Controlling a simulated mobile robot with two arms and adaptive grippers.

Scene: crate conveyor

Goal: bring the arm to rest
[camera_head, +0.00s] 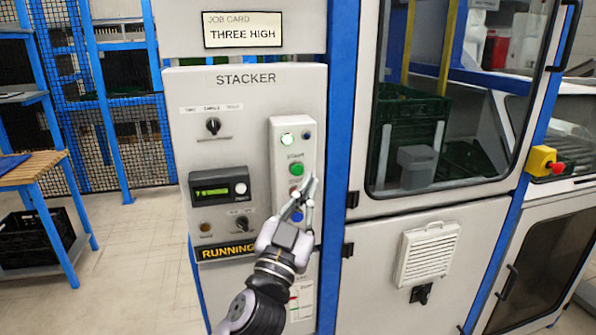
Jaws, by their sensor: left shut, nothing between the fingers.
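My left gripper (306,190) is shut and empty. It is in front of the stacker's button strip (307,145), over the lower buttons. I cannot tell whether the fingertips touch the panel. My left arm comes up from the bottom of the view. Part of a blue button (297,216) shows between the fingers. My right gripper is not in view.
The stacker cabinet (245,120) stands close ahead, with a "RUNNING" sign (226,251) and a job card reading "THREE HIGH" (243,30). A glazed door (455,200) is on the right. A wooden bench (30,168) and black crate (35,238) stand left, with open floor (140,270) between.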

